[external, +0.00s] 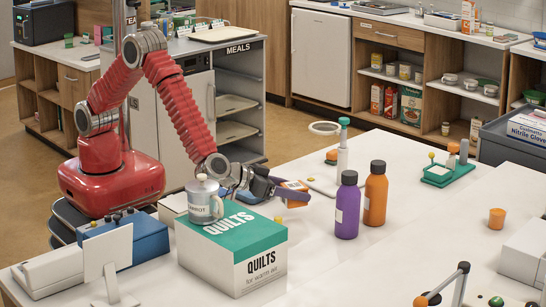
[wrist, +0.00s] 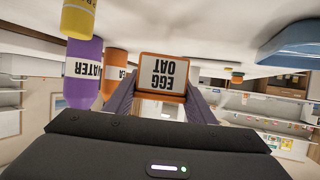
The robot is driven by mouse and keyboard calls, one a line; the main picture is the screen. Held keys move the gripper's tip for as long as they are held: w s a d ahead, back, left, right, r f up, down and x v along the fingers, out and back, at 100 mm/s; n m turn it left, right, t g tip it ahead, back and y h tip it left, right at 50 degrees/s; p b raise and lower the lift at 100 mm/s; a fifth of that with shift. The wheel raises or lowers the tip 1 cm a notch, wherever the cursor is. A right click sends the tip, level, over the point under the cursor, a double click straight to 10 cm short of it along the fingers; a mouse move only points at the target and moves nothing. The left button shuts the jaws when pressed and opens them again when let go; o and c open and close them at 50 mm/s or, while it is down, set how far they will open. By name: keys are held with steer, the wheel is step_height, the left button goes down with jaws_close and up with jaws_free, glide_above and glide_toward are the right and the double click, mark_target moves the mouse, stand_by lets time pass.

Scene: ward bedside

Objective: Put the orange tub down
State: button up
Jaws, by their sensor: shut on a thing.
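The orange tub (external: 293,193) is in my gripper (external: 282,190), over the white bedside table. In the wrist view, which is upside down, the tub (wrist: 162,76) sits between the two fingers (wrist: 163,98), and its pale face with the words EGG OAT shows. The gripper is shut on it. I cannot tell whether the tub's underside touches the table (external: 390,255). The fingers partly hide its sides.
A purple bottle (external: 347,206) and an orange bottle (external: 376,194) stand close right of the tub. A small orange cup (external: 497,218) is at far right. The table's middle right is clear.

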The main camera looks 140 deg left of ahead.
mark_target(284, 200)
steer(key=shift+f, duration=1.8)
steer(key=shift+f, duration=0.15)
steer(key=o, duration=1.2)
steer(key=shift+c, duration=0.2)
steer(key=shift+d+r, duration=0.15)
steer(key=shift+r, duration=0.05)
steer(key=v, duration=1.1)
steer(key=shift+s+d+r, duration=0.1)
steer(key=shift+s+d, duration=0.1)
steer(key=shift+s, duration=0.05)
steer(key=shift+r, duration=0.1)
